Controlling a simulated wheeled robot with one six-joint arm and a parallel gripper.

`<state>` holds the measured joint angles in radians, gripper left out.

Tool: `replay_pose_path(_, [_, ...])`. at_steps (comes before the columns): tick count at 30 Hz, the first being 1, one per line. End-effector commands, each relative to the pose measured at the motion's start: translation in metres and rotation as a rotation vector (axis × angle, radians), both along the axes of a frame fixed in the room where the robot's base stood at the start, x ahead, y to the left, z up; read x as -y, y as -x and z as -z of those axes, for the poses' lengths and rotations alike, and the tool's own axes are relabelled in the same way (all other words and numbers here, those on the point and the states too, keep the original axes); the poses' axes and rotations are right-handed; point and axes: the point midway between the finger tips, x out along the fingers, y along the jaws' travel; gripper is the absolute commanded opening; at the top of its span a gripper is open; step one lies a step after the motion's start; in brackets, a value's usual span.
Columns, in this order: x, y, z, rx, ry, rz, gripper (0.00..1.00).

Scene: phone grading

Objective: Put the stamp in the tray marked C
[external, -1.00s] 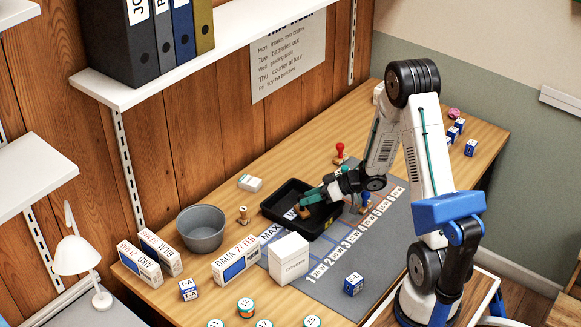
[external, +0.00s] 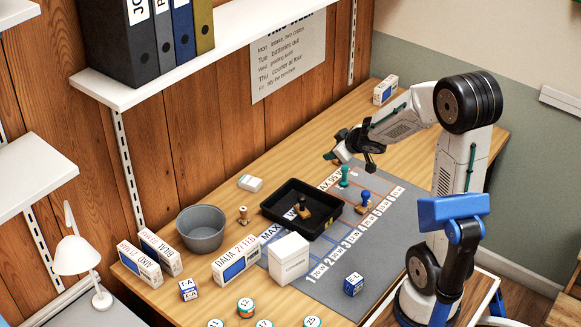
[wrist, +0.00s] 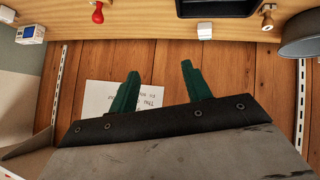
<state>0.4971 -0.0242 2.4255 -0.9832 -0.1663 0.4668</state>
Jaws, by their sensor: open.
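A dark-handled stamp (external: 304,206) with a wooden base stands inside the black tray (external: 327,226), on its floor near a white marking. I can only partly read that marking and cannot make out a C. The tray's edge also shows at the top of the wrist view (wrist: 215,12). My gripper (external: 350,161) is open and empty, up in the air beyond and to the right of the tray, apart from the stamp. In the wrist view its green fingers (wrist: 160,70) are spread with nothing between them.
A green stamp (external: 345,177) and a blue stamp (external: 365,199) stand right of the tray on the grey mat (external: 395,215). A wooden stamp (external: 243,215), grey bowl (external: 201,230) and white box (external: 289,259) stand around it. A red stamp (wrist: 98,14) shows near my gripper.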

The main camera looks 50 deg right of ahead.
Motion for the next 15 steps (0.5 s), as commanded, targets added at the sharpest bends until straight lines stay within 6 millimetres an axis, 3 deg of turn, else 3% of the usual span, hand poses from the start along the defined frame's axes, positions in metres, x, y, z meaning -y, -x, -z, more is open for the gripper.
replay_pose_path(1, [-0.012, 0.012, -0.022, -0.021, 0.034, 0.051, 0.48])
replay_pose_path(6, [-0.059, 0.080, -0.058, -0.182, 0.028, 0.205, 0.48])
replay_pose_path(15, [-0.179, 0.224, -0.072, -0.551, -0.205, 0.142, 0.48])
